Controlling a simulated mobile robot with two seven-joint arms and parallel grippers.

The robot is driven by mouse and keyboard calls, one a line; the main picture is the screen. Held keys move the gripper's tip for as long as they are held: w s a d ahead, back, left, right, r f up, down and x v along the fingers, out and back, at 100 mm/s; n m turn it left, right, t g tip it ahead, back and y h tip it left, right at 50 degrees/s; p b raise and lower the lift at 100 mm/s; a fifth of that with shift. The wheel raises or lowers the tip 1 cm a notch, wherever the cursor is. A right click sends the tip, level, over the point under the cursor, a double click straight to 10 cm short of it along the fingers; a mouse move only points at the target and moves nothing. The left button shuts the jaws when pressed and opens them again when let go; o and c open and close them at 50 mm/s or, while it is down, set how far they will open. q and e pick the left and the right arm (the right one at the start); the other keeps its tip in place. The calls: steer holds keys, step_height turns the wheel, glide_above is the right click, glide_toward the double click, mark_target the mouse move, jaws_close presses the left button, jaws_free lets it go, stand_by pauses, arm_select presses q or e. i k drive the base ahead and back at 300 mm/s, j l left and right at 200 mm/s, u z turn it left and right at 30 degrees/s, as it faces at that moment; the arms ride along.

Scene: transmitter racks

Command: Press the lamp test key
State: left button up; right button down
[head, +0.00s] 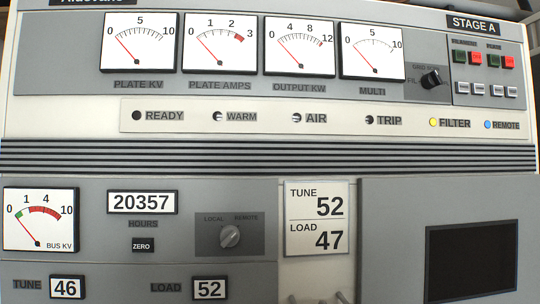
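Several small pale keys sit in a row at the upper right of the rack front, under the STAGE A plate. They are a first key (463,87), a second (480,89), a third (497,90) and one at the right end (512,92). Their lettering is too small to read, so I cannot tell which is the lamp test key. In the lamp row below, the FILTER lamp (433,122) is yellow and the REMOTE lamp (488,125) is blue. The READY lamp (137,116) is dark. Neither gripper can be made out.
Green and red buttons (508,62) sit directly above the keys. A black selector knob (431,79) stands out to their left. A LOCAL/REMOTE knob (230,237) and a dark window (471,262) are lower. Pale stubs at the bottom edge are unclear.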

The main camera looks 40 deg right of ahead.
mark_target(511, 91)
steer(key=z, duration=2.4)
